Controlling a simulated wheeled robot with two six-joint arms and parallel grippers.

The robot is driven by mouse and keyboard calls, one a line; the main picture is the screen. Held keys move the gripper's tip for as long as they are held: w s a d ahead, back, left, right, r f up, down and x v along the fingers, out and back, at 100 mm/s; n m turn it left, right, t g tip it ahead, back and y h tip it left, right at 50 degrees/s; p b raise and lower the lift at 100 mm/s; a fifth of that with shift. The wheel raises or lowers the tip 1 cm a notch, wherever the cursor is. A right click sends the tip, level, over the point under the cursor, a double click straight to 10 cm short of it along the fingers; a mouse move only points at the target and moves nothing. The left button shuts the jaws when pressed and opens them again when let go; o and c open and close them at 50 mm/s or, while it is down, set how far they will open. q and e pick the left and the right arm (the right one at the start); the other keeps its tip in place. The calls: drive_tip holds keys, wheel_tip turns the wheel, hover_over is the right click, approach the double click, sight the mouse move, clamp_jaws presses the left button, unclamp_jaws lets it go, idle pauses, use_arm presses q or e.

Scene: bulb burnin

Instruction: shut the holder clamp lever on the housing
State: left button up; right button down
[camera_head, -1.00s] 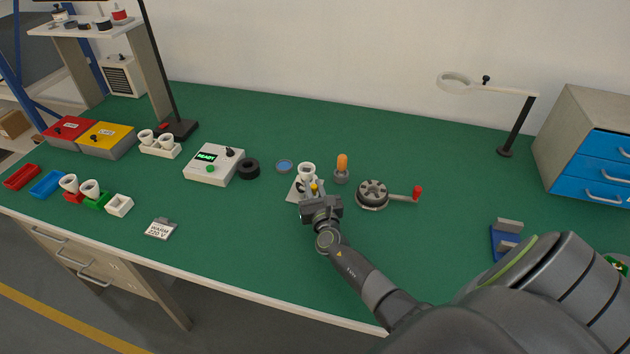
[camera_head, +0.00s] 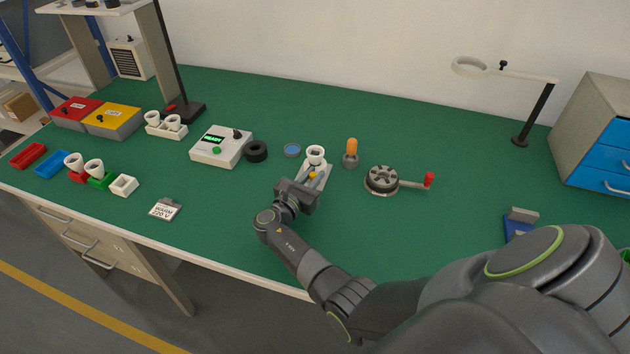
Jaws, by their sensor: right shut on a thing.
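The housing (camera_head: 322,174) is a pale plate on the green bench, with a white holder cup (camera_head: 316,154) at its far end. The yellow part of the clamp lever (camera_head: 312,175) shows just in front of the cup. My right gripper (camera_head: 307,185) is at the near side of the housing, shut on the lever; its dark body hides the fingertips and most of the lever. Whether the lever is fully closed cannot be told. My left gripper is not in view.
An orange bulb in a grey base (camera_head: 351,153) stands just right of the housing. A round grey fixture (camera_head: 381,180) with a red-knobbed handle lies further right. A black ring (camera_head: 256,151) and a READY box (camera_head: 220,147) are left. Bench in front is clear.

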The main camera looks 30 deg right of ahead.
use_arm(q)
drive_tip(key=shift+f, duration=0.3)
use_arm(e)
drive_tip(key=shift+g, duration=0.4)
drive_tip(key=c, duration=1.4)
unclamp_jaws()
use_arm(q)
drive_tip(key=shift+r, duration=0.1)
use_arm(e)
drive_tip(key=shift+f, duration=0.1)
